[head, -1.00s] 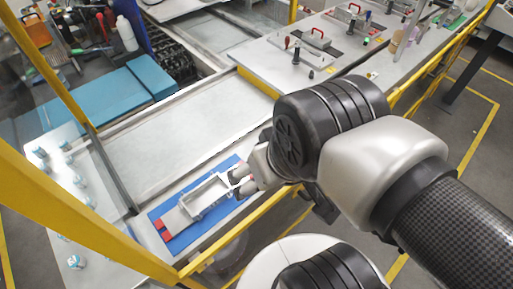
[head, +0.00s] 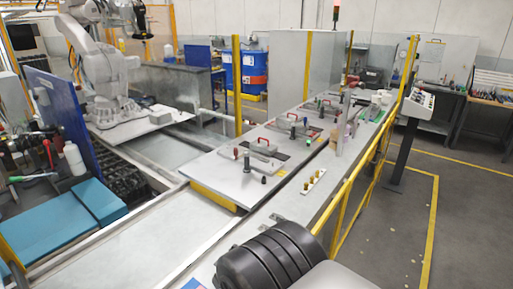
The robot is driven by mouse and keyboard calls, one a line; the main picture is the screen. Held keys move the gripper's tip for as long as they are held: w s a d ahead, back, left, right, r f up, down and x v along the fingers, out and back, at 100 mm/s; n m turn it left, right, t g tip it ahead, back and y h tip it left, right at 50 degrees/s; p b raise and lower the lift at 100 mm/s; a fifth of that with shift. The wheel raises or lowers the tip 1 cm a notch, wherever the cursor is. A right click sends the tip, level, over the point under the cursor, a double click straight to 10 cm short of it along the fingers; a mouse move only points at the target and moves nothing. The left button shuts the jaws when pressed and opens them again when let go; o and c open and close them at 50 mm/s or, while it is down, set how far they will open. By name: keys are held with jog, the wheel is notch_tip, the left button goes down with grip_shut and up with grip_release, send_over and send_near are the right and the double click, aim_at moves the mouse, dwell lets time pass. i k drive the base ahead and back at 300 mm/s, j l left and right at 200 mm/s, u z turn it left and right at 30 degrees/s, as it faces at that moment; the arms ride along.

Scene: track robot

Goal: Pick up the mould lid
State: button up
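Several flat grey plates with red handles lie on the long work table (head: 215,172). The nearest red-handled plate (head: 263,148) is near the middle of the picture, and another (head: 310,131) lies behind it. I cannot tell for sure which thing is the mould lid. My gripper is not in view; only a black joint of my arm shows at the bottom. A blue mat (head: 193,284) shows only its corner at the bottom edge, and whatever lies on it is out of view.
A yellow railing (head: 340,215) runs along the right side of the table. A control panel (head: 423,98) stands on a post beyond it. A white bottle (head: 74,160) and teal blocks (head: 65,220) are at the left. A white robot arm (head: 98,65) stands at the back left.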

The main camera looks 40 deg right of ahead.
aim_at(265, 147)
jog(key=i+l, duration=0.1)
jog(key=l, duration=0.35)
jog(key=i+l, duration=0.1)
jog(key=l, duration=0.3)
jog(key=i+l, duration=0.1)
jog(key=l, duration=0.35)
jog(key=i+l, duration=0.1)
jog(key=l, duration=0.3)
jog(key=i+l, duration=0.1)
jog(key=l, duration=0.35)
jog(key=i+l, duration=0.1)
jog(key=l, duration=0.3)
jog(key=i+l, duration=0.1)
jog(key=l, duration=0.35)
jog(key=z, duration=0.05)
